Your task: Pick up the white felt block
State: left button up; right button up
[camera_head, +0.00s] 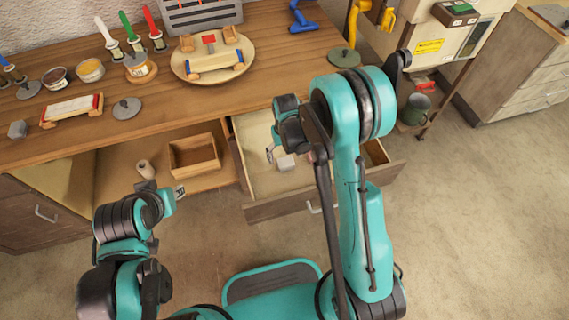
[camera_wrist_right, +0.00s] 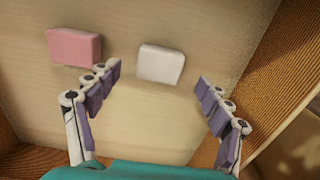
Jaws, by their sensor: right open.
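The white felt block (camera_head: 286,162) lies on the floor of the open drawer. In the right wrist view the white felt block (camera_wrist_right: 160,63) lies just beyond the fingertips, roughly centred in the gap between them. My right gripper (camera_wrist_right: 158,78) is open and empty over the drawer. In the head view my right gripper (camera_head: 272,153) is partly hidden by my own wrist, close to the block. My left gripper (camera_head: 179,192) hangs in front of the bench at lower left, too small to tell its opening.
A pink block (camera_wrist_right: 74,47) lies left of the white one in the right wrist view. The drawer (camera_head: 285,205) has wooden walls close around. An open wooden box (camera_head: 195,155) and a spool (camera_head: 146,169) sit on the shelf to the left. Tools and tins crowd the benchtop (camera_head: 150,125).

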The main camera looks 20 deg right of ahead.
aim_at(286, 162)
notch_tip(286, 162, down, 5)
jog(key=shift+w+r+b, duration=0.1)
jog(key=shift+b, duration=1.05)
jog(key=shift+c, duration=1)
jog(key=c, duration=0.8)
jog(key=shift+r, duration=0.15)
notch_tip(286, 162, up, 10)
jog(key=p, duration=0.4)
